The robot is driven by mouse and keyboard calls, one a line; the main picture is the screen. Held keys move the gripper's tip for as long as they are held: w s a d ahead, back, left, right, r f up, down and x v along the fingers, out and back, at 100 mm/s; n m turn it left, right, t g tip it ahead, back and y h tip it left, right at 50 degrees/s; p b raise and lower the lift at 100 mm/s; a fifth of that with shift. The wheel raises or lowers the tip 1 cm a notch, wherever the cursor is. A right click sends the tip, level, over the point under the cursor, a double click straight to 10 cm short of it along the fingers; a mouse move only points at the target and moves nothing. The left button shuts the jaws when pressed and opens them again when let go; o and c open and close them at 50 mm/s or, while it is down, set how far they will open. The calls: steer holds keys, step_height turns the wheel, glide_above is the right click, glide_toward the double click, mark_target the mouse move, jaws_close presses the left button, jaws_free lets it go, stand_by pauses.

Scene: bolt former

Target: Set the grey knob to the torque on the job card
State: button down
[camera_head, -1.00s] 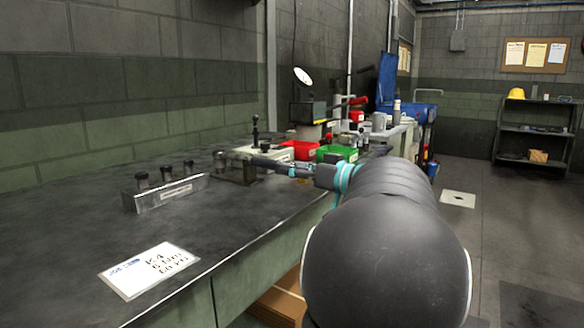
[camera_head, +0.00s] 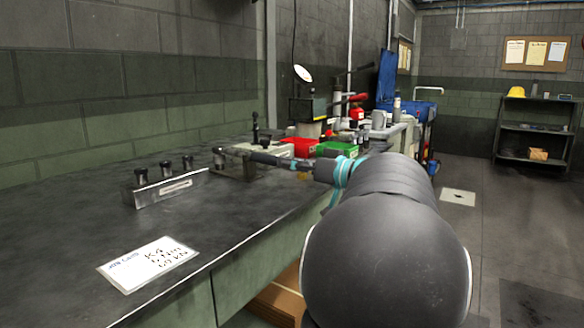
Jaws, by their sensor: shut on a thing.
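The job card (camera_head: 148,264) lies flat at the bench's near front edge; its handwriting seems to read K4, 6 Nm and 60 kN, though the middle line is hard to read. My gripper (camera_head: 254,158) reaches left over the bench to a small dark fixture (camera_head: 236,170) and is shut at its right side. The grey knob is not clearly visible there; the fingers hide what they hold, which seems to be that knob. Any scale or pointer on the fixture is too small to read.
A metal rack (camera_head: 165,189) with several dark-topped pieces stands left of the fixture. The bench between card and rack is clear.

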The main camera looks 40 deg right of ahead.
steer(key=m+b, duration=0.2)
steer(key=m, duration=0.1)
steer(key=shift+f, duration=0.2)
steer(key=m+b, duration=0.1)
steer(key=m, duration=0.3)
steer(key=shift+r+m, duration=0.1)
steer(key=shift+m, duration=0.3)
steer(key=m, duration=0.4)
steer(key=shift+r+p, duration=0.1)
steer(key=shift+p, duration=0.2)
steer(key=shift+d+m+p, duration=0.1)
steer(key=shift+m+p, duration=0.7)
steer(key=shift+m, duration=1.6)
steer(key=c, duration=0.8)
jaws_free()
steer(key=shift+s, duration=0.1)
steer(key=v, duration=1.1)
steer(key=shift+s+d+f, duration=0.2)
steer(key=shift+s, duration=0.2)
